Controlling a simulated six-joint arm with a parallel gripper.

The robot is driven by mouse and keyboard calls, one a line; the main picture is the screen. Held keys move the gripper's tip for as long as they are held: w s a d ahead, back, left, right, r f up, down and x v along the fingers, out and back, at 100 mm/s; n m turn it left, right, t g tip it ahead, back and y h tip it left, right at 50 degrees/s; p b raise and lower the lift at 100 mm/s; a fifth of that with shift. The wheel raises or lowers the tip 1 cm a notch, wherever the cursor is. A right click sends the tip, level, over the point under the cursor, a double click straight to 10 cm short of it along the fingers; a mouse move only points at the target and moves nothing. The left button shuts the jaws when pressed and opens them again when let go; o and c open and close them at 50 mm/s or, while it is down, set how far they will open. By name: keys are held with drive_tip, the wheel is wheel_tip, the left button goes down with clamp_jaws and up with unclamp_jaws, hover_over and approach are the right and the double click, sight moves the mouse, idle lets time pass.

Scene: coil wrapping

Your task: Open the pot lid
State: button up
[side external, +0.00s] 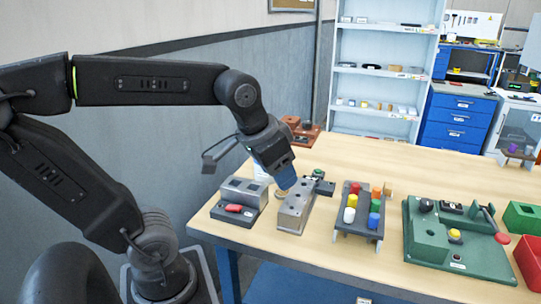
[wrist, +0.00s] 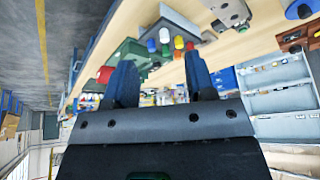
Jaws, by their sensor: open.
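I cannot make out a pot or a pot lid in either view. My gripper (side external: 285,183) hangs tilted downward over the left part of the wooden table, beside a grey metal block with holes (side external: 295,210). A small brass-coloured piece (side external: 281,194) shows just below the fingertips; I cannot tell whether they touch it. In the wrist view my gripper (wrist: 162,75) has its two blue fingers wide apart, with nothing held between them.
A grey fixture with a red part (side external: 240,200) stands left of the block. A rack of coloured pegs (side external: 360,212), a green fixture (side external: 455,240) and red and green bins stand to the right. Bare table (side external: 370,155) lies behind. Shelves (side external: 385,75) stand beyond.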

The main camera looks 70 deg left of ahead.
drive_tip(key=w+a+r+n+g, duration=0.25)
drive_tip(key=w+a, duration=0.95)
drive_tip(key=a, duration=0.6)
drive_tip(key=w+a+f+n+g, duration=0.1)
drive_tip(key=a+f, duration=0.1)
drive_tip(key=a, duration=0.6)
drive_tip(key=w+a+f+n+g, duration=0.1)
drive_tip(key=a+f+n, duration=0.15)
drive_tip(key=a, duration=0.55)
drive_tip(key=shift+m+h, duration=0.3)
drive_tip(key=f, duration=1.4)
drive_tip(key=shift+s+a+f, duration=0.1)
drive_tip(key=shift+a, duration=0.1)
clamp_jaws()
